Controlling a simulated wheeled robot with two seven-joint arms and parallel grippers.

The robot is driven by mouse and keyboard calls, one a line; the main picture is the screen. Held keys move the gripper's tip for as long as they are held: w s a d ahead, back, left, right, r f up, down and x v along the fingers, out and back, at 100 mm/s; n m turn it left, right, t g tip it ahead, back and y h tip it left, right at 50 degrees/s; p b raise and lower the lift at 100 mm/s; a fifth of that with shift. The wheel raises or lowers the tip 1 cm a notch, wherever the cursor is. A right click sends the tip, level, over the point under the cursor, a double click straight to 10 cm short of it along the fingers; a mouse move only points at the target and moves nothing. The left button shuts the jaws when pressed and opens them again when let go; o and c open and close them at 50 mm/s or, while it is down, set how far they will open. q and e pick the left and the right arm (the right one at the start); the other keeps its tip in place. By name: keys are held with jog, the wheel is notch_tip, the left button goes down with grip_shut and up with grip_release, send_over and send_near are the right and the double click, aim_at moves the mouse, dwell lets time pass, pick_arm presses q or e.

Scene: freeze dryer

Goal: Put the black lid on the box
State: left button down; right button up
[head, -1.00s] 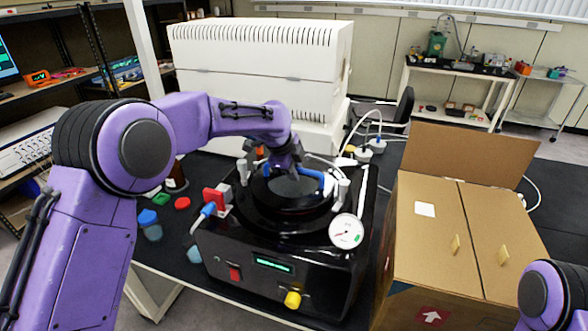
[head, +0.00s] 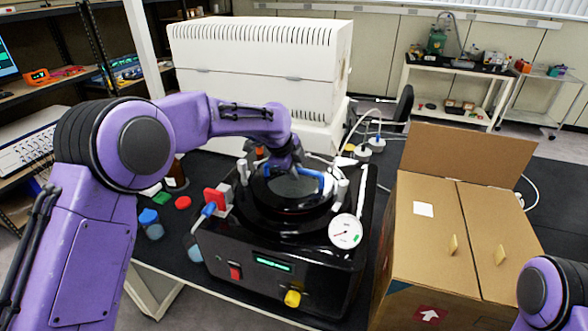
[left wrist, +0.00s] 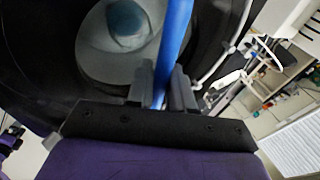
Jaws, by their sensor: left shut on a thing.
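The black lid (head: 292,187) is round with a lighter grey window and blue handles. It is over the round top of the black box-shaped machine (head: 220,250); I cannot tell whether it is seated or slightly raised. My left gripper (head: 284,166) comes down on it from above. In the left wrist view the left gripper (left wrist: 162,88) is shut on the blue handle bar (left wrist: 174,40), with the lid (left wrist: 125,50) close beyond. The gripper and arm hide part of the lid's far side. My right gripper is out of view.
A cardboard box (head: 405,245) with one flap up stands right of the machine. A white ribbed unit (head: 260,55) is behind. A gauge (head: 345,231), a red block (head: 214,198) and tubing surround the machine's top. Small containers (head: 150,222) stand left on the dark table.

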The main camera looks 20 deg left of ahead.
pick_arm(q)
jog(key=shift+f, duration=0.65)
dwell(0.8)
jog(key=c, duration=0.9)
grip_release()
jog(key=shift+s+f, duration=0.1)
jog(key=b+v, duration=0.3)
jog(key=v, duration=0.7)
jog(key=shift+r+b, duration=0.4)
jog(key=shift+d, duration=0.1)
